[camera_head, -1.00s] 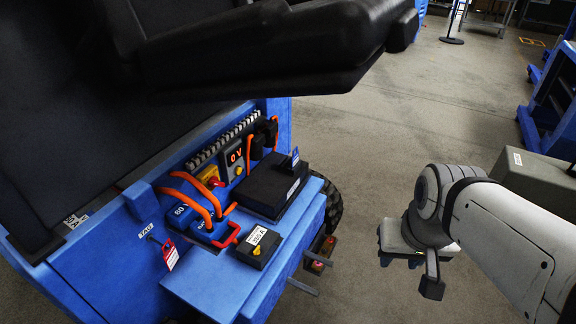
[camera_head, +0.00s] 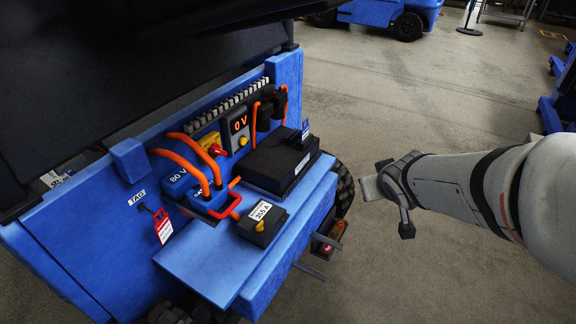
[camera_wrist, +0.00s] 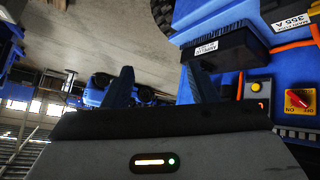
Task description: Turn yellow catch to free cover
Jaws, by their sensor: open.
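The yellow catch (camera_head: 260,226) is a small tab on the front of a black fuse box. The box's cover (camera_head: 263,211) carries a white 355 A label and sits on the blue ledge, looking closed. In the head view my gripper (camera_head: 370,188) is right of the truck, well apart from the fuse box.
A black box (camera_head: 280,162) stands behind the fuse box. Orange cables (camera_head: 180,157), a red handle (camera_head: 225,208) and a red-yellow switch (camera_head: 212,145) are to its left. A red tag (camera_head: 163,226) hangs at the left. Open floor (camera_head: 420,270) lies right of the truck.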

